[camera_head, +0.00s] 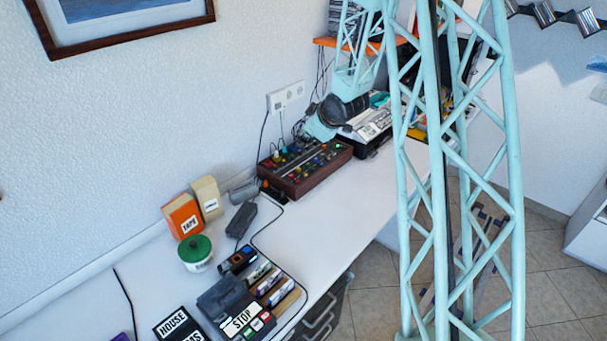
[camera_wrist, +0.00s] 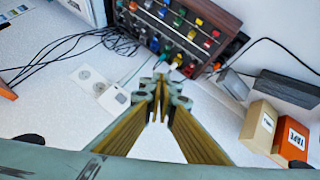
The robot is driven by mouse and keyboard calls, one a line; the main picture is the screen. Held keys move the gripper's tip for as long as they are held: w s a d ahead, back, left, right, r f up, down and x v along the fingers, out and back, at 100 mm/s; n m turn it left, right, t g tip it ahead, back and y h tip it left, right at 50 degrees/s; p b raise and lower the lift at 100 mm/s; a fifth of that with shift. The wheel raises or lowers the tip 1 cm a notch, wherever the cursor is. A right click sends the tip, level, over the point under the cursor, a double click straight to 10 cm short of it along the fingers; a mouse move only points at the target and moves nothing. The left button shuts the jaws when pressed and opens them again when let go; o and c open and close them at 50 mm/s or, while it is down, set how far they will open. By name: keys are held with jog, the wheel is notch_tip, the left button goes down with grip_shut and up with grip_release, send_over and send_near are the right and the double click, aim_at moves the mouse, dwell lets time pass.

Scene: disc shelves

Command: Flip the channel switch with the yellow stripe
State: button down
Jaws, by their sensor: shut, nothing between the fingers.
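The mixer (camera_head: 306,180) is a dark box with reddish-brown sides and rows of coloured knobs and switches, standing against the wall on the white desk. In the wrist view the mixer (camera_wrist: 224,22) fills the top, beyond my fingertips. Yellow parts show among its controls, but I cannot tell which one is the yellow-striped channel switch or how it is set. My gripper (camera_wrist: 160,88) is shut and empty, its fingertips together, pointing toward the mixer's wall-side edge. I cannot tell whether it touches anything there. In the head view its fingertips are not clear.
A wall socket (camera_head: 286,95) with cables is behind the mixer. An orange box (camera_head: 182,216), a beige box (camera_head: 207,198) and a green-lidded pot (camera_head: 196,254) stand to the left. A turntable-like device (camera_head: 366,130) is to the right. The desk's front strip (camera_head: 345,218) is clear.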

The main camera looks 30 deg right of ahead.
jog(key=w+d+f+n+t+y, duration=0.1)
jog(key=w+d+f, duration=0.1)
jog(key=f, duration=0.8)
jog(key=shift+w+f+y, duration=0.2)
jog(key=shift+w+y, duration=0.1)
jog(key=shift+w, duration=0.45)
jog(key=shift+f, duration=0.1)
jog(key=b, duration=0.2)
send_over(304, 175)
jog(key=shift+s+d+f, duration=0.1)
jog(key=shift+f, duration=1.45)
jog(key=shift+s+d+f, duration=0.1)
jog(key=shift+f, duration=1.45)
jog(key=shift+w+a+f+b, duration=0.1)
jog(key=shift+f+b, duration=0.25)
jog(key=shift+f, duration=0.2)
jog(key=shift+w+a+f+b, duration=0.1)
jog(key=shift+f+b, duration=0.25)
jog(key=shift+f, duration=0.2)
jog(key=shift+w+f+b, duration=0.1)
jog(key=shift+f+b, duration=0.65)
jog(key=shift+b, duration=0.2)
jog(key=shift+r, duration=0.15)
jog(key=shift+r, duration=0.6)
jog(key=shift+d, duration=0.1)
